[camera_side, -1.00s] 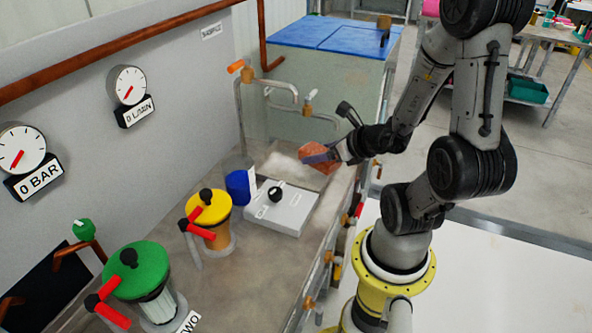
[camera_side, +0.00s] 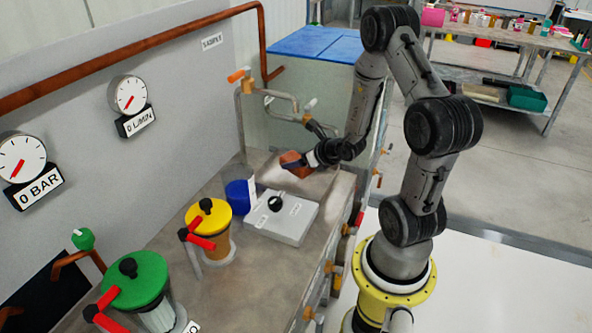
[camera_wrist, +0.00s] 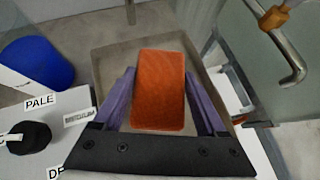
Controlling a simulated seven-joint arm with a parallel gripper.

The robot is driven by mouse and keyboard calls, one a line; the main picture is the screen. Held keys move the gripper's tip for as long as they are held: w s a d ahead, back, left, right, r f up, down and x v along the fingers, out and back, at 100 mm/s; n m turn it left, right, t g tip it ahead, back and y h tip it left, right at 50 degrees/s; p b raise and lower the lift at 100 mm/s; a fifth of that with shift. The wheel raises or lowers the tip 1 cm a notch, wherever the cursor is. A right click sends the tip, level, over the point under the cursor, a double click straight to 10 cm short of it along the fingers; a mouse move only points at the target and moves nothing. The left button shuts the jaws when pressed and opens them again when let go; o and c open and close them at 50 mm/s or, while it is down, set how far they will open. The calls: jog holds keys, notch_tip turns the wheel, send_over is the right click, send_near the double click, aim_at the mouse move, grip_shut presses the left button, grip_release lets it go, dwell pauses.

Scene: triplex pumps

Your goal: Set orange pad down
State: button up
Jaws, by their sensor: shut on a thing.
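The orange pad (camera_wrist: 158,90) is a rounded block between the two purple fingers of my gripper (camera_wrist: 160,98) in the wrist view. In the side view the pad (camera_side: 296,160) is at the tip of my gripper (camera_side: 294,164), past the grey box and near the pipes. My gripper is shut on it. A brownish square surface shows behind the pad in the wrist view; I cannot tell whether the pad touches it.
A grey box with a black knob (camera_side: 281,218) sits on the bench, beside a blue cylinder (camera_side: 238,196). The yellow-topped pump (camera_side: 208,214) and green-topped pump (camera_side: 134,280) stand nearer. Bent metal pipes (camera_side: 283,112) rise behind. A blue-topped tank (camera_side: 318,42) stands at the back.

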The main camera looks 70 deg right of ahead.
aim_at(296, 179)
jog(key=shift+w+d+f, duration=0.1)
jog(key=shift+w+f, duration=0.05)
jog(key=shift+f, duration=0.85)
jog(key=shift+w+d+f, duration=0.1)
jog(key=shift+w+f, duration=0.05)
jog(key=shift+f, duration=0.85)
jog(key=shift+f, duration=0.1)
jog(key=o, duration=1.5)
jog(key=shift+c, duration=0.2)
